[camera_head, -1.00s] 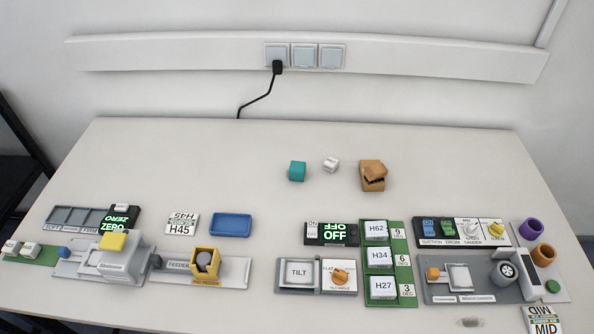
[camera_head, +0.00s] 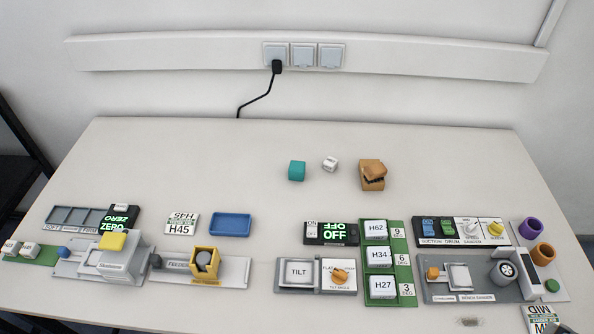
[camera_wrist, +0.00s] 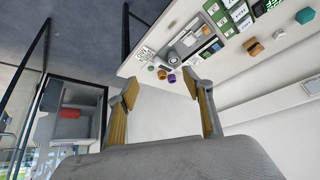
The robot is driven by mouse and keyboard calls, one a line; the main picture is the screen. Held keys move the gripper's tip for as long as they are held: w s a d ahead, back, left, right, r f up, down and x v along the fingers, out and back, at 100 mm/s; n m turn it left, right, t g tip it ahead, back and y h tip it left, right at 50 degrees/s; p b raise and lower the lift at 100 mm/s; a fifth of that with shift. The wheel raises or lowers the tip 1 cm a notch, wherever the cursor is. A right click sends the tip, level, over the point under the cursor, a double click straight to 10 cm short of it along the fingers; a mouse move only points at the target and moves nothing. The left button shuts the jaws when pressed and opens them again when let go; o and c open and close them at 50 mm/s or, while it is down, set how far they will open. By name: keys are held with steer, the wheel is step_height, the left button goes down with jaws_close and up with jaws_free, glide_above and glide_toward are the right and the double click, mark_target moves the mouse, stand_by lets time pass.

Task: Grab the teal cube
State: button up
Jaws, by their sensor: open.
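The teal cube (camera_head: 297,171) sits on the back middle of the white table, left of a small white cube (camera_head: 330,164). The teal cube also shows at the top right edge of the wrist view (camera_wrist: 304,16). My gripper (camera_wrist: 160,90) is open in the wrist view, with a wide empty gap between its two yellow-padded fingers. It is well away from the teal cube, which lies far to the right of the fingers there.
A brown block with a dark notch (camera_head: 372,175) stands right of the white cube. Grinding stations, a blue tray (camera_head: 231,224) and a green rack (camera_head: 398,290) of labelled blocks line the table's front. The table around the teal cube is clear.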

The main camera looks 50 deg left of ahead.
steer(key=w+a+r+n+t+y, duration=0.1)
steer(key=w+a+n+y, duration=0.2)
steer(key=w+a, duration=1.25)
steer(key=w+a+f+n+t+y, duration=0.1)
steer(key=w+a+f, duration=0.1)
steer(key=a, duration=0.9)
steer(key=w+a+f+y, duration=0.2)
steer(key=a+f, duration=0.1)
steer(key=a, duration=0.7)
steer(key=n+t+y, duration=0.1)
steer(key=n+t, duration=0.1)
glide_above(293, 171)
steer(key=d, duration=0.7)
step_height(293, 171, down, 16)
steer(key=shift+t, duration=0.3)
steer(key=s+a+f, duration=0.1)
steer(key=f, duration=0.1)
steer(key=s+a+f, duration=0.1)
steer(key=s+f, duration=0.1)
steer(key=s+a+f, duration=0.1)
steer(key=f, duration=0.1)
steer(key=shift+s+a+f, duration=0.1)
steer(key=shift+s+a, duration=0.1)
steer(key=shift+a, duration=0.1)
steer(key=shift+x, duration=1.3)
